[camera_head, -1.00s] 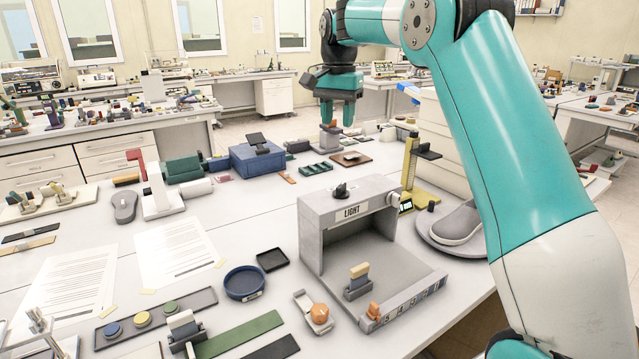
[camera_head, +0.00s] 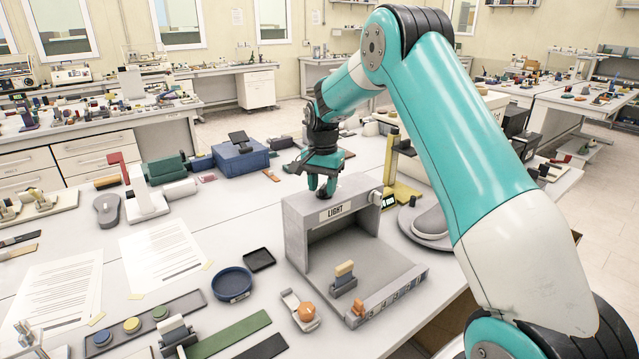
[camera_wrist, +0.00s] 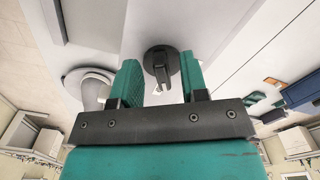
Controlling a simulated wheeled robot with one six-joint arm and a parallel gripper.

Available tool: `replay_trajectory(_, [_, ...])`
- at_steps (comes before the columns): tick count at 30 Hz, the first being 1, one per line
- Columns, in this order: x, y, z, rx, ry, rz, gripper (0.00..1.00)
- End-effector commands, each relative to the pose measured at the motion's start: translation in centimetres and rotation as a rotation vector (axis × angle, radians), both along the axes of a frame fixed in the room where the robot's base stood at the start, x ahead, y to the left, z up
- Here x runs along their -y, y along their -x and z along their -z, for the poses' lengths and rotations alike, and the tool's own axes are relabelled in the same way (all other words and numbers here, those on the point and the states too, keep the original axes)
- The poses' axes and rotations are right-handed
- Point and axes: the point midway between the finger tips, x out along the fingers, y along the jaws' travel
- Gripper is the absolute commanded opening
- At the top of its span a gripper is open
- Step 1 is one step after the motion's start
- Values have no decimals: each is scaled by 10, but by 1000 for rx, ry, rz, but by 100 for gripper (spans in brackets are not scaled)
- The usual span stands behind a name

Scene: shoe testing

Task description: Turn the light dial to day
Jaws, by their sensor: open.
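The grey light box (camera_head: 296,235) with a LIGHT label (camera_head: 335,212) stands on the table. Its dark dial is on the top face; in the head view my gripper (camera_head: 322,184) is just above it and largely hides it. In the wrist view the black dial (camera_wrist: 158,58) has a round base and a raised bar handle. My gripper (camera_wrist: 160,82) is open, with one teal finger on each side of the handle and gaps on both sides. No day marking on the dial is readable.
A yellow stand (camera_head: 392,165) and a shoe on a round plate (camera_head: 408,227) are to the right. A blue box (camera_head: 240,158) stands behind left. An orange-topped piece (camera_head: 305,312) lies in front.

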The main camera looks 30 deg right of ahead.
Motion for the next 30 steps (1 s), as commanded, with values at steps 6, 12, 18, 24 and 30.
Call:
replay_trajectory(6, [-1, 0, 4, 0, 0, -1, 40])
replay_trajectory(12, [-1, 0, 4, 0, 0, -1, 24])
replay_trajectory(18, [-1, 0, 4, 0, 0, -1, 0])
replay_trajectory(24, [-4, 0, 4, -1, -1, -17, 0])
replay_trajectory(30, [-1, 0, 4, 2, 0, -85, 0])
